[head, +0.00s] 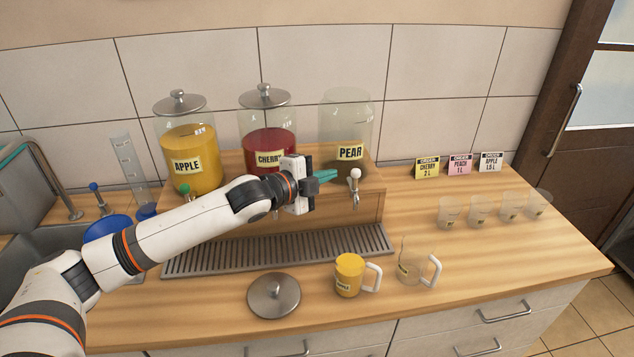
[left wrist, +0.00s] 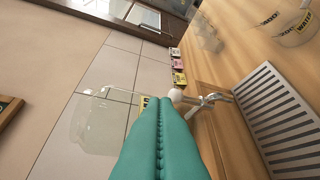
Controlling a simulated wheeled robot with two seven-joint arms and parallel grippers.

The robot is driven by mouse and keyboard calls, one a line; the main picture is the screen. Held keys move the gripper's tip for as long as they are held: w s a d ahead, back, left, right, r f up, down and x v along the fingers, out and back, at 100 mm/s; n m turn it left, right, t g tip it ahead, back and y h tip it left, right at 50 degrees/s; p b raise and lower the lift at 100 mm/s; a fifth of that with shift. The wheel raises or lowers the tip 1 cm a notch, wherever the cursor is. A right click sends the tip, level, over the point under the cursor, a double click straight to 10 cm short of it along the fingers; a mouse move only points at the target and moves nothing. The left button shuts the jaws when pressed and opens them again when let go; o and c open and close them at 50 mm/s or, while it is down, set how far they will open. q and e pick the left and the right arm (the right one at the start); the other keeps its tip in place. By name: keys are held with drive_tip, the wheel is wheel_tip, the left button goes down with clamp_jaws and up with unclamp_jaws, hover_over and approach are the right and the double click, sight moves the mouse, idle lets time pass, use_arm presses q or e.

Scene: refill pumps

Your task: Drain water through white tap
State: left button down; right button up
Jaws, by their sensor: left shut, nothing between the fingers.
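The white tap (head: 354,178) with its round white knob is on the front of the wooden stand, below the clear, lidless PEAR jar (head: 346,115). That jar looks empty or nearly so. My left gripper (head: 328,176) is shut and empty, its green fingers pointing at the tap from the left with a small gap in the head view. In the left wrist view the white knob (left wrist: 176,96) shows just beyond the fingertips (left wrist: 160,102); contact cannot be told. The jar (left wrist: 92,122) is to the left there. My right gripper is out of view.
Yellow APPLE jar (head: 190,150) and red CHERRY jar (head: 268,130) stand on the stand. A drip grate (head: 300,247) lies in front. An orange-filled mug (head: 348,275), a clear mug (head: 412,268) and a metal lid (head: 273,296) occupy the front counter. Empty cups (head: 480,212) stand right.

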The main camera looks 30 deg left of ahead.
use_arm(q)
drive_tip(key=v, duration=0.3)
drive_tip(key=shift+d+r, duration=0.2)
drive_tip(key=shift+r, duration=0.05)
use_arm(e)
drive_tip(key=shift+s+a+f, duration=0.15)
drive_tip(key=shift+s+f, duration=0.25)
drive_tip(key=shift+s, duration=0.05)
